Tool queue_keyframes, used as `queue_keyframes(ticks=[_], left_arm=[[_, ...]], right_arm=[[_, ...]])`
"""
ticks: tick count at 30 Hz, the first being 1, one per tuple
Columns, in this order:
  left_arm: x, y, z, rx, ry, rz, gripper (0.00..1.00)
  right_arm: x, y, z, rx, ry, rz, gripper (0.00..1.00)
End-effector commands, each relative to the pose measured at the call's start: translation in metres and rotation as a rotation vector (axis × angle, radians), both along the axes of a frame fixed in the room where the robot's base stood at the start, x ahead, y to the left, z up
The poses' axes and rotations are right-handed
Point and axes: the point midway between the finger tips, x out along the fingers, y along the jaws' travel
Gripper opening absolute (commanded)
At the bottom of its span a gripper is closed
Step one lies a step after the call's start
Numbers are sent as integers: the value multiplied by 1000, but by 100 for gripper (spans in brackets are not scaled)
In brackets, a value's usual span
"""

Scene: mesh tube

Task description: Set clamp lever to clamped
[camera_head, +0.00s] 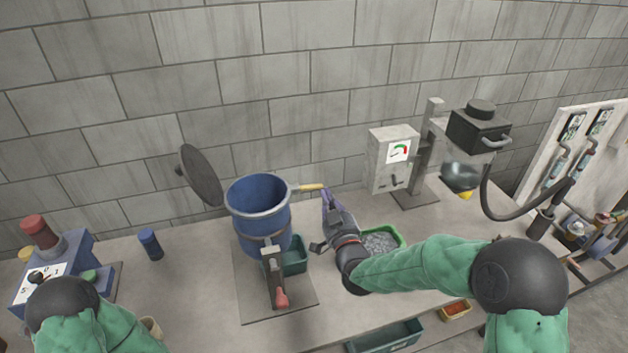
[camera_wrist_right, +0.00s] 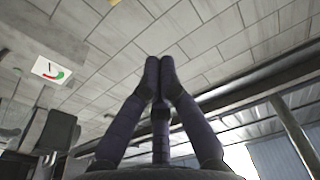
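A blue cylindrical vessel (camera_head: 258,205) stands on a plate on the bench. A lever with a yellow handle (camera_head: 312,187) sticks out to the right from its rim. A second lever with a red grip (camera_head: 281,298) hangs at its front on a grey bracket. I cannot tell which is the clamp lever. My right gripper (camera_head: 326,196) is just right of the vessel, near the yellow handle's end; contact cannot be told. In the right wrist view its fingertips (camera_wrist_right: 159,66) are together with nothing between them. My left gripper is out of view.
A round dark lid (camera_head: 200,175) stands raised left of the vessel. A green tray of grey pieces (camera_head: 398,233) is beside my right wrist. A grey gauge box (camera_head: 393,160) stands behind it.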

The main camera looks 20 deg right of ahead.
Motion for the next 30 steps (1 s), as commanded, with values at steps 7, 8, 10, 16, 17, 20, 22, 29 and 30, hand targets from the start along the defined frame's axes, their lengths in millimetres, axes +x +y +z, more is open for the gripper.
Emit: queue_keyframes(ticks=[7, 8, 10, 16, 17, 20, 22, 29, 30], left_arm=[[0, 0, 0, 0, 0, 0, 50], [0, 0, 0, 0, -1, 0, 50], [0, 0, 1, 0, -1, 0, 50], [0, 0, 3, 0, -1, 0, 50], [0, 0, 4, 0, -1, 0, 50], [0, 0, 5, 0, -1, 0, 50], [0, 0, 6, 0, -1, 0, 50], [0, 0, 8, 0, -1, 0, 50], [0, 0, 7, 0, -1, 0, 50]], right_arm=[[2, 0, -1, 1, 2, 0, 0], [4, 0, -1, 1, 3, 1, 0], [9, 1, 0, 1, 3, 1, 0], [38, 1, 5, 1, 2, 1, 0], [43, 2, 5, 1, 3, 2, 0], [60, 2, 8, 1, 2, 1, 0], [72, 2, 9, 1, 2, 1, 0], [99, 3, 3, 1, 9, 2, 0], [97, 4, -3, 1, 8, 2, 0]])
